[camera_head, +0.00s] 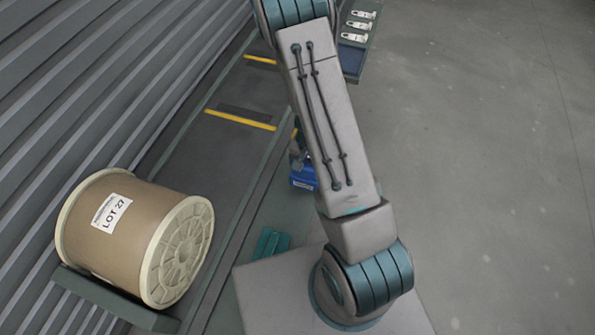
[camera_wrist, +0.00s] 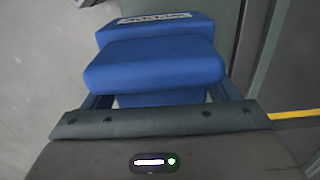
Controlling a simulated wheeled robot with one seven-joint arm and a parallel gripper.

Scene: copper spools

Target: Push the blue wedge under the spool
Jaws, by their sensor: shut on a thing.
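The cable spool (camera_head: 130,238) lies on its side at the left in the head view, with tan windings, cream flanges and a "LOT 27" label. The blue wedge (camera_head: 304,179) is partly hidden behind my arm, well to the right of the spool and apart from it. In the wrist view, the blue wedge (camera_wrist: 155,66) fills the upper middle, with a raised block and a pale label at its far end. My gripper (camera_wrist: 160,92) is shut on the wedge, a finger on each side. My arm mostly hides the gripper in the head view.
The spool rests by a dark grey beam (camera_head: 115,298). A ribbed metal wall (camera_head: 90,90) runs along the left. A dark floor strip with yellow bars (camera_head: 240,120) lies between wall and wedge. A tray (camera_head: 352,62) with several pale parts stands top centre. The right floor is clear.

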